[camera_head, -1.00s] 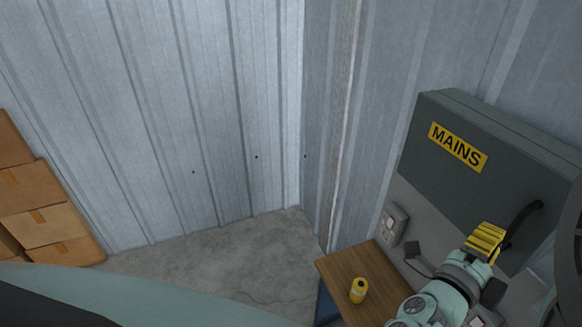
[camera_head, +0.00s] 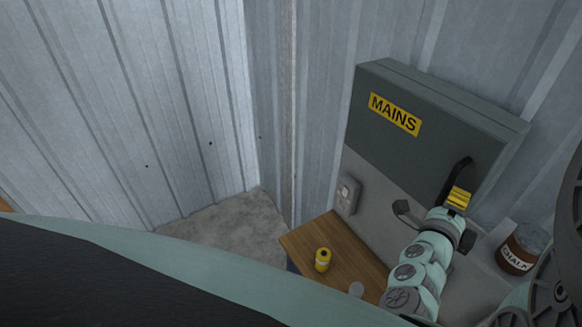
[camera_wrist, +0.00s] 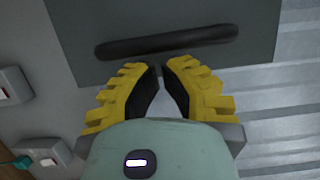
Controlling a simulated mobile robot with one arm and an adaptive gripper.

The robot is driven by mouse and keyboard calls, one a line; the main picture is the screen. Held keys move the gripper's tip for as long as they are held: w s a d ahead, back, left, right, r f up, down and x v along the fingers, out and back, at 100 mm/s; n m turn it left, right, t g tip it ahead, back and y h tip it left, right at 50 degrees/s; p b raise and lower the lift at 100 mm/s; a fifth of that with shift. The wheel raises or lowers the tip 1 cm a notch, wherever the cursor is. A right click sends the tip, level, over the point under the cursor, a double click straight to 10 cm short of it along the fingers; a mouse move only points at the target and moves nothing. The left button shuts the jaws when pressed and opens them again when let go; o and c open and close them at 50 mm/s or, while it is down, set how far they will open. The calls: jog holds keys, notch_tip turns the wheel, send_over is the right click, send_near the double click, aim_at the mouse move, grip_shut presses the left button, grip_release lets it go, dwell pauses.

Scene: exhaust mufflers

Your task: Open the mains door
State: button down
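The mains box (camera_head: 430,120) is a dark grey cabinet on the wall, with its door closed and a yellow MAINS label (camera_head: 395,114). Its black bar handle (camera_head: 455,177) is at the lower right of the door. In the wrist view the handle (camera_wrist: 165,42) lies across the dark door (camera_wrist: 230,70), just beyond the fingertips. My gripper (camera_wrist: 160,70) has yellow ribbed fingers with a narrow gap between the tips and nothing between them. It appears slightly open. In the head view my gripper (camera_head: 459,197) is just below the handle; contact cannot be told.
A wooden bench top (camera_head: 315,240) below the box holds a small yellow can (camera_head: 322,260). A chalk jar (camera_head: 520,249) stands to the right of my arm. A wall switch (camera_head: 347,194) sits left under the box. Corrugated walls enclose the corner.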

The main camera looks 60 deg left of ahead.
jog(key=shift+x, duration=1.1)
jog(key=shift+s, duration=0.15)
